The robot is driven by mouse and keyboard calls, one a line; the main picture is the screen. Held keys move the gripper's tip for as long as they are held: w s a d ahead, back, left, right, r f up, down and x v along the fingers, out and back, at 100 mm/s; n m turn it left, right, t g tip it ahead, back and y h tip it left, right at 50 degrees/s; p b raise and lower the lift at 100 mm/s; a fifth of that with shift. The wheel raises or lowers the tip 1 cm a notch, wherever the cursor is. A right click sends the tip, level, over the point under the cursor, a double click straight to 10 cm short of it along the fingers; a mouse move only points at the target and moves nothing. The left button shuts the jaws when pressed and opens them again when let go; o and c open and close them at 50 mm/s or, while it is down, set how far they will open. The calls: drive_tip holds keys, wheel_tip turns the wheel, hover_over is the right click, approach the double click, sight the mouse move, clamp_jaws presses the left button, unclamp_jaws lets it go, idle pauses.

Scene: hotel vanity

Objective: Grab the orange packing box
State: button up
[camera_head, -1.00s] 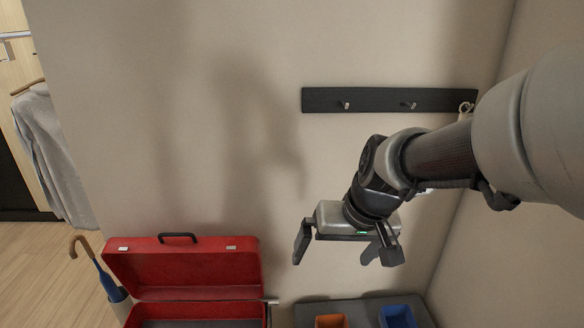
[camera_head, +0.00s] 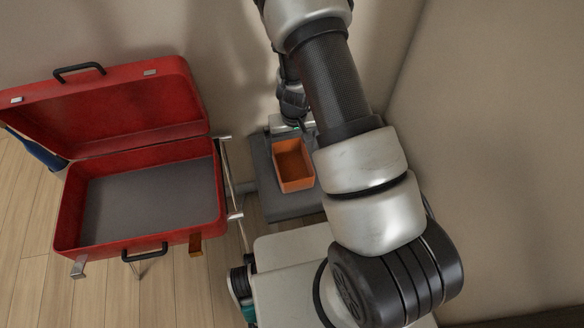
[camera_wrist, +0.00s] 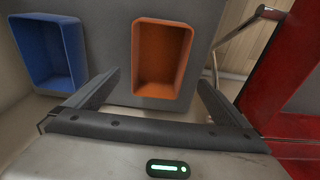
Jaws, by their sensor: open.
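The orange packing box (camera_head: 292,165) is an open-topped box on a dark grey bench (camera_head: 283,207) in the head view. In the wrist view the orange box (camera_wrist: 163,60) lies ahead of my gripper (camera_wrist: 160,85), between the lines of its two fingers. My gripper is open and empty, and the fingers look apart from the box. In the head view my arm hides most of the gripper (camera_head: 292,122), which is just beyond the box's far side.
A blue box (camera_wrist: 50,50) stands beside the orange one in the wrist view; my arm hides it in the head view. An open red suitcase (camera_head: 70,215) on a metal stand (camera_head: 232,180) is left of the bench. The wall is close behind.

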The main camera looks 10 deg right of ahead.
drive_tip(key=b, duration=0.2)
approach(292, 169)
drive_tip(key=shift+w+a+f, duration=0.2)
drive_tip(key=shift+f, duration=0.05)
drive_tip(key=shift+w+d+f+b, duration=0.15)
drive_tip(key=shift+f+b, duration=0.6)
drive_tip(key=shift+f, duration=1.95)
drive_tip(key=shift+r, duration=0.1)
drive_tip(key=c, duration=0.9)
